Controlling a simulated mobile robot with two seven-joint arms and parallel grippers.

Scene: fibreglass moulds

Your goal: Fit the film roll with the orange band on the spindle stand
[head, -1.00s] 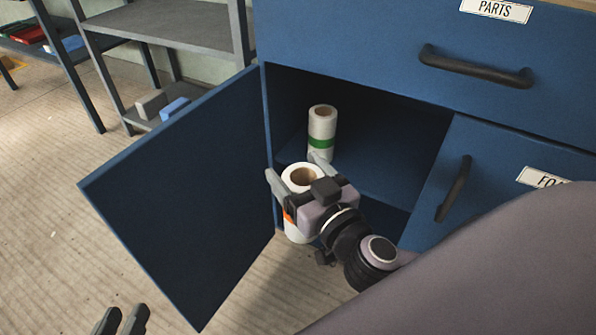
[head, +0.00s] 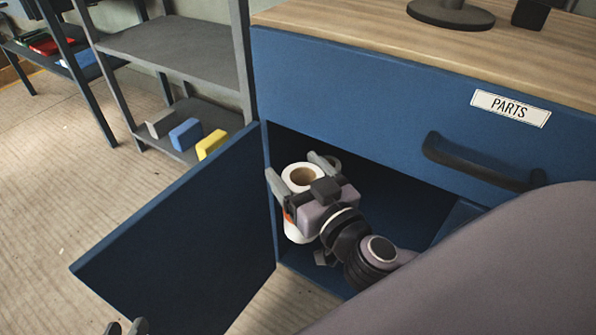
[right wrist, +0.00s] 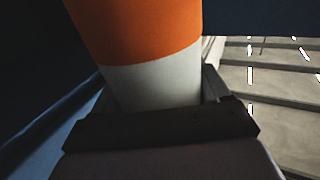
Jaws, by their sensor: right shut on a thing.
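The film roll with the orange band (head: 297,229) is upright in my right gripper (head: 302,172), at the opening of the blue cabinet. My right gripper is shut on it, with one finger on either side. In the right wrist view, the roll's orange band (right wrist: 135,30) and white lower part fill the space between the fingers. A round dark base with a post (head: 450,14) stands on the wooden top; its upper part is cut off, so I cannot tell if it is the spindle stand. My left gripper (head: 126,328) shows only its fingertips at the bottom edge, slightly apart.
The open cabinet door (head: 180,240) stands left of the held roll. A drawer labelled PARTS (head: 400,110) is above the opening. A grey shelf (head: 175,50) with several blocks stands at the back left.

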